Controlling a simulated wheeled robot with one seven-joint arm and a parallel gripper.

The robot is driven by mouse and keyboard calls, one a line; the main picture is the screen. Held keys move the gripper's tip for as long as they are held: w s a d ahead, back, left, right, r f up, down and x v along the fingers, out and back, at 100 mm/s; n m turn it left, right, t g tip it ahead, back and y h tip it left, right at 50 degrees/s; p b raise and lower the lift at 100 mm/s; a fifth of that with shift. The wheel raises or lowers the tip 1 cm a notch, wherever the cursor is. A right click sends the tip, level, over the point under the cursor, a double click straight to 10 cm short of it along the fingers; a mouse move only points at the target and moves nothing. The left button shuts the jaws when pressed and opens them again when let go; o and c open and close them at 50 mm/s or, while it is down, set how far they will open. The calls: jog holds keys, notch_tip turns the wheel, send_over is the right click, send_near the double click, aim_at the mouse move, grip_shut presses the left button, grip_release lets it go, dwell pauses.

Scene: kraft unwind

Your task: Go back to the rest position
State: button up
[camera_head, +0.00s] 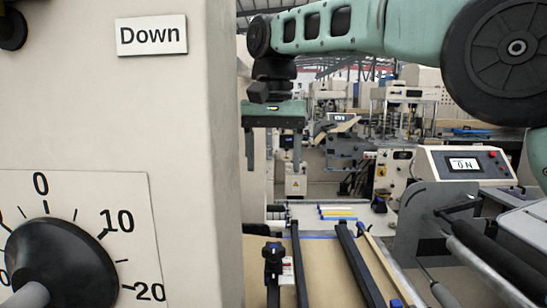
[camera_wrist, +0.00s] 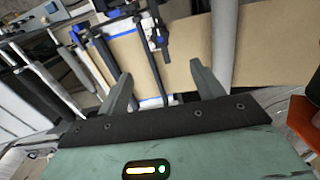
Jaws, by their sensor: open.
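My gripper (camera_head: 289,150) hangs from my green arm in the upper middle of the head view, pointing down, above the machine table. In the wrist view my gripper (camera_wrist: 163,87) shows two grey fingers spread wide apart with nothing between them. Beyond the fingers lie brown kraft paper (camera_wrist: 192,60) and dark rails. The fingers appear apart from the paper.
A beige machine column with a "Down" label (camera_head: 151,35) and a black dial knob (camera_head: 60,262) fills the left. Rollers (camera_head: 490,260) and dark rails (camera_head: 358,262) cross the front. Pale wall panels and machines stand behind.

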jog(key=shift+f, duration=0.1)
jog(key=s+d+f+n+b, duration=0.2)
jog(key=s+d+f+n, duration=0.1)
jog(key=s+f, duration=0.7)
jog(key=s+d+f+n+b, duration=0.2)
jog(key=s+d+f, duration=0.3)
jog(key=s+f, duration=0.5)
jog(key=s+d+f+n+b, duration=0.3)
jog(key=s+d+f+b, duration=0.1)
jog(key=s+f, duration=0.5)
jog(key=shift+s+d+f+n+y, duration=0.3)
jog(key=shift+s+d+f, duration=0.1)
jog(key=shift+d+f, duration=0.25)
